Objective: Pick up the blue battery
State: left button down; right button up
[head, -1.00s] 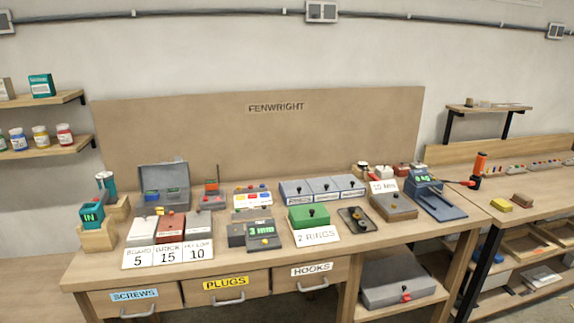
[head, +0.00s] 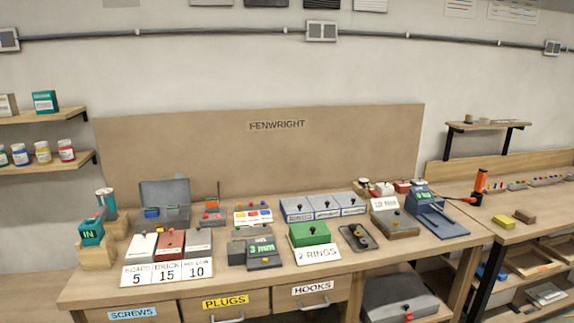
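No thing in the head view is clearly marked as a battery. A small blue block (head: 152,212) sits in the open grey case (head: 165,191) at the back left of the workbench; it may be the blue battery, but it is too small to tell. A teal block with a lit "IN" display (head: 91,232) stands in a wooden holder (head: 96,257) at the left end. Neither of my grippers is in view.
The workbench (head: 390,251) carries several small boxes, including a green box (head: 310,234) and a blue-grey device (head: 432,214) at the right. Drawers (head: 245,306) are below. A second bench (head: 540,229) stands to the right. Shelves (head: 35,116) hang at the left.

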aim_at(152, 212)
jog(key=i+j+u, duration=0.15)
jog(key=j, duration=0.3)
jog(key=i+j+u, duration=0.15)
jog(key=i+j, duration=0.25)
jog(key=i+j+u, duration=0.15)
jog(key=i+j, duration=0.15)
jog(key=j, duration=0.15)
